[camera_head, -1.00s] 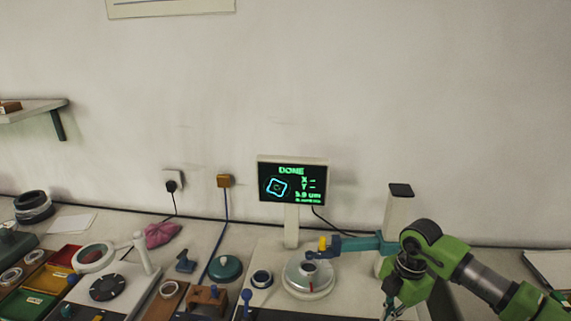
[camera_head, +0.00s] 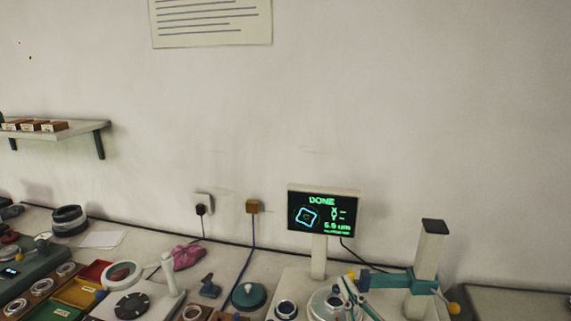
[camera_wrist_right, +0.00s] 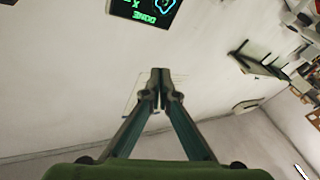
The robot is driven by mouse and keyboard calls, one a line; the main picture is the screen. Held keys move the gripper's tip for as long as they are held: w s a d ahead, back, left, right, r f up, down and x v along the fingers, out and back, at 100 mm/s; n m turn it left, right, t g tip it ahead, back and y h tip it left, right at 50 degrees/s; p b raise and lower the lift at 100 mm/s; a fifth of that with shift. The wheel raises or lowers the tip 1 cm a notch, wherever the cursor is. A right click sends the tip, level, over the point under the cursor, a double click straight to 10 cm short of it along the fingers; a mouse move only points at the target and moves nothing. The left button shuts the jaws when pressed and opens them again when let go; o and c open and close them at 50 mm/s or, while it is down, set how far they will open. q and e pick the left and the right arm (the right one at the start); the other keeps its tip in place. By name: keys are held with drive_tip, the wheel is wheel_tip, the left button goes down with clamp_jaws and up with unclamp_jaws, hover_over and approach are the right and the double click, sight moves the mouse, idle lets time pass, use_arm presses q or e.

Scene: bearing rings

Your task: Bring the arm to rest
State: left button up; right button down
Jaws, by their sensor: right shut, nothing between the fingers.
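My right gripper (camera_head: 347,286) shows at the bottom of the head view, its slim fingers pointing up in front of the round measuring instrument. In the right wrist view the gripper (camera_wrist_right: 160,75) is shut, its fingertips together with nothing between them. It points towards the pale wall, and only wall and poster show beyond the tips. My left gripper is not in the head view. The display (camera_head: 323,212) reads DONE with a cyan trace; it appears upside down at the top of the wrist view (camera_wrist_right: 145,10).
The measuring instrument's teal arm (camera_head: 392,281) and pale column (camera_head: 429,250) stand behind and right of my gripper. A teal dome (camera_head: 249,296), pink cloth (camera_head: 187,257) and coloured bins (camera_head: 78,292) are farther left. A shelf (camera_head: 60,130) is on the wall.

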drive_tip(key=s+d+f+m+g+h, duration=0.45)
drive_tip(key=d+f, duration=0.25)
drive_tip(key=f, duration=0.3)
drive_tip(key=s+d+f+g, duration=0.1)
drive_tip(key=s+f+g, duration=0.6)
drive_tip(key=s, duration=0.5)
drive_tip(key=s+f+g, duration=0.4)
drive_tip(key=s+f, duration=0.5)
drive_tip(key=s, duration=0.3)
wheel_tip(320, 180, down, 30)
drive_tip(key=s+g+b, duration=0.2)
drive_tip(key=s+b, duration=0.1)
drive_tip(key=s+d+f+b, duration=0.3)
drive_tip(key=s+f, duration=1.3)
drive_tip(key=f, duration=0.3)
drive_tip(key=shift+s+g, duration=0.3)
drive_tip(key=shift+g, duration=0.15)
